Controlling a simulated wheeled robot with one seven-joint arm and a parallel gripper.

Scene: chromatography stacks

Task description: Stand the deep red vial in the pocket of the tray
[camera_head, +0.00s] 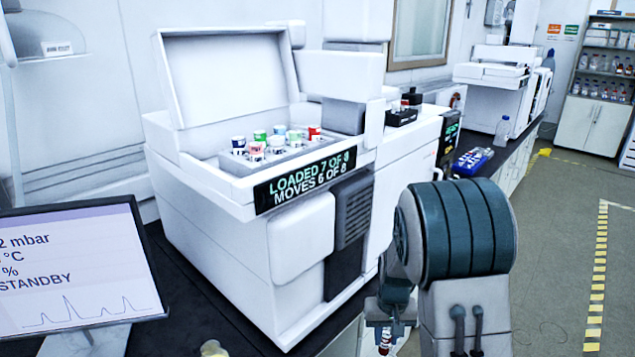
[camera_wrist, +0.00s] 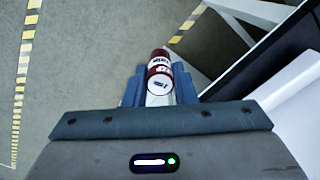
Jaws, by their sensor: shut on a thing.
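The deep red vial (camera_wrist: 159,60), with white label bands and a pale end, sits between the blue fingers of my gripper (camera_wrist: 159,86) in the wrist view. In the head view its lower part (camera_head: 385,343) shows red and white below my gripper (camera_head: 386,318), which is shut on it in front of the bench. The grey tray (camera_head: 262,168) lies in the open white instrument and holds several vials with coloured tops, one red (camera_head: 314,133). I cannot clearly make out an empty pocket. My gripper is well below and to the right of the tray.
The white instrument (camera_head: 225,240) has its lid (camera_head: 225,75) raised; its display (camera_head: 305,180) reads "LOADED 7 OF 8, MOVES 6 OF 8". A black rack (camera_head: 402,118) and a blue tray (camera_head: 473,161) are farther back. A monitor (camera_head: 75,265) stands at left. Floor is open at right.

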